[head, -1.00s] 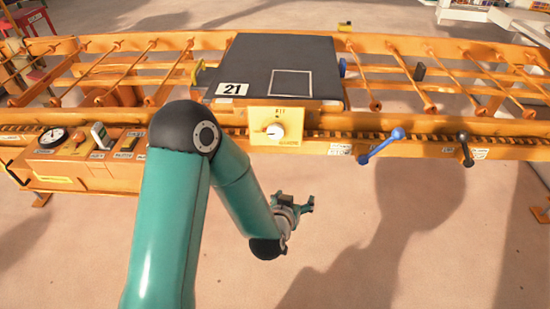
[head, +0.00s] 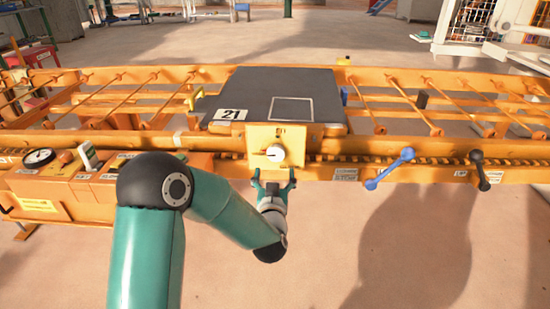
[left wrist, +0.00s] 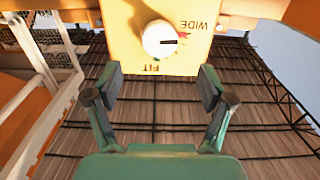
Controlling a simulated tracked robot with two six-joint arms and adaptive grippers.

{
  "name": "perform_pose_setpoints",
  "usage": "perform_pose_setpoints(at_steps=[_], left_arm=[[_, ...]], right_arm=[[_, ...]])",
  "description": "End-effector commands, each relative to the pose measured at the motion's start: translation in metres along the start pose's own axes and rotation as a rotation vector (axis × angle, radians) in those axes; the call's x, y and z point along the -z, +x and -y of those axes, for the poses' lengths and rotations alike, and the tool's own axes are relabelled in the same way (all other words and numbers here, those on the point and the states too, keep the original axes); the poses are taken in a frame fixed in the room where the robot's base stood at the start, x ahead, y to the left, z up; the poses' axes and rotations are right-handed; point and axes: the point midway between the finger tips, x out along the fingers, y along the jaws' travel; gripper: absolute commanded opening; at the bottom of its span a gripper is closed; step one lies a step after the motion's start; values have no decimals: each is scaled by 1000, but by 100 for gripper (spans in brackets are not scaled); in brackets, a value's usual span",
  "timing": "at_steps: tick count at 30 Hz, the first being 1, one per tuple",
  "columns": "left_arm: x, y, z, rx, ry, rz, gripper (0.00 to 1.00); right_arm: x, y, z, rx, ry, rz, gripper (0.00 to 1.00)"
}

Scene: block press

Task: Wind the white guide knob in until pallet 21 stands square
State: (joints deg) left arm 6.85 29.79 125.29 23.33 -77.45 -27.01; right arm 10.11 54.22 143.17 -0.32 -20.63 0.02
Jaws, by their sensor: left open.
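Pallet 21 (head: 274,97) is a dark slab with a white "21" label, lying on the orange conveyor; it looks slightly turned against the rails. The white guide knob (head: 275,153) sits on a yellow plate on the conveyor's front. In the left wrist view the knob (left wrist: 160,39) has a dark pointer line, with "WIDE" and "FIT" printed on the plate. My left gripper (head: 273,178) is just below the knob, pointing at the plate. In the left wrist view its fingers (left wrist: 158,84) are spread apart and empty, below the knob and not touching it. My right gripper is not seen.
A blue lever (head: 390,168) and a black lever (head: 480,170) stick out from the conveyor's front to the right. A control box with a gauge (head: 39,158) and switches is at the left. The floor in front is clear.

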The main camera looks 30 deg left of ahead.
Motion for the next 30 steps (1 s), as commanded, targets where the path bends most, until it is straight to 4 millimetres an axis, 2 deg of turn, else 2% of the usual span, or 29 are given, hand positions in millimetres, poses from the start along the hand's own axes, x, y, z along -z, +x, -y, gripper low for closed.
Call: perform_pose_setpoints(at_steps=[1,6,12,18,26,30], left_arm=[[-1,12,1,4,0,-1,81],[-2,48,0,2,-1,-1,81],[-2,76,0,0,-1,1,81],[-1,87,0,-1,0,1,81],[-1,88,-1,-2,0,1,81],[-1,88,-1,-2,0,1,61]], right_arm=[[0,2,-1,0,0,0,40],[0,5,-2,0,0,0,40],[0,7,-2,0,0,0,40],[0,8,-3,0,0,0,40],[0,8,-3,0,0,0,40],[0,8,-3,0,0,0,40]])
